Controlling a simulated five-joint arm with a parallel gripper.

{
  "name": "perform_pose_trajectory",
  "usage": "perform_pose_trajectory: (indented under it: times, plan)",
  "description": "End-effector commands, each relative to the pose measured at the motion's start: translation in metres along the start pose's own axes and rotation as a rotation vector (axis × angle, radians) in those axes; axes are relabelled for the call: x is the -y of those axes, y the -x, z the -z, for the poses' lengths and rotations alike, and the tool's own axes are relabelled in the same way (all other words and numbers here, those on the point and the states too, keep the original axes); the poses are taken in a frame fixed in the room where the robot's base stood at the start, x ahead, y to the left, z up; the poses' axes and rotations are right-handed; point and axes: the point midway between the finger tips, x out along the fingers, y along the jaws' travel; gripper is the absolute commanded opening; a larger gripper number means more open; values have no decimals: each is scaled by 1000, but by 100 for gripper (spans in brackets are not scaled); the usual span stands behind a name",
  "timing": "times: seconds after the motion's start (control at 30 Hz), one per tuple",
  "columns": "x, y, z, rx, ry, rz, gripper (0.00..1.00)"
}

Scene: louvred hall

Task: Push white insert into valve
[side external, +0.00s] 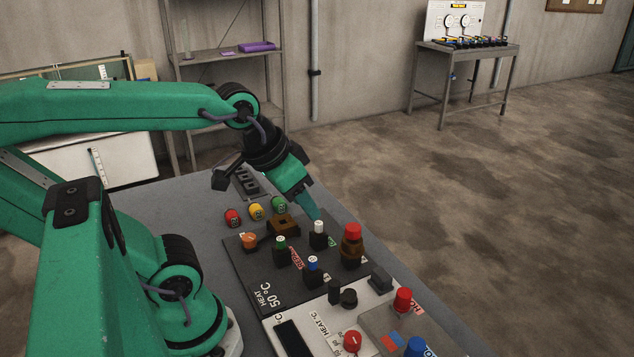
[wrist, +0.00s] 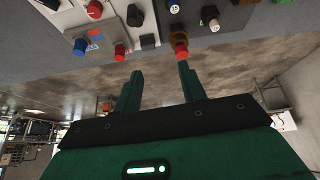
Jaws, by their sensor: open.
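The white insert (side external: 318,227) stands upright in the top of a small black block, which I take as its valve (side external: 318,241), on the dark panel. I cannot tell how deep it sits. In the wrist view the white insert (wrist: 214,25) is near the top right, beyond the right fingertip. My gripper (side external: 314,213) points down at a slant, its tips just above and behind the insert in the side view; whether they touch is unclear. In the wrist view my gripper (wrist: 160,69) is open and empty, its two green fingers apart.
A brown, red-capped part (side external: 352,246) stands right of the insert. A green insert (side external: 281,243) and a blue insert (side external: 312,264) stand in blocks nearby. A brown block (side external: 284,227) sits left. A pale panel with knobs (side external: 385,312) lies in front. Bare floor lies beyond the table.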

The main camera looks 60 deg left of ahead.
Motion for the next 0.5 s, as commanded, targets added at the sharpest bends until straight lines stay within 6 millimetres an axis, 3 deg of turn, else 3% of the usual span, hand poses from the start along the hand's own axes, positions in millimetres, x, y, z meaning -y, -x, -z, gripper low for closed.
perform_pose_trajectory:
  times: [0.5]
  plan:
    - [2, -3, 1, -1, -30, 5, 41]
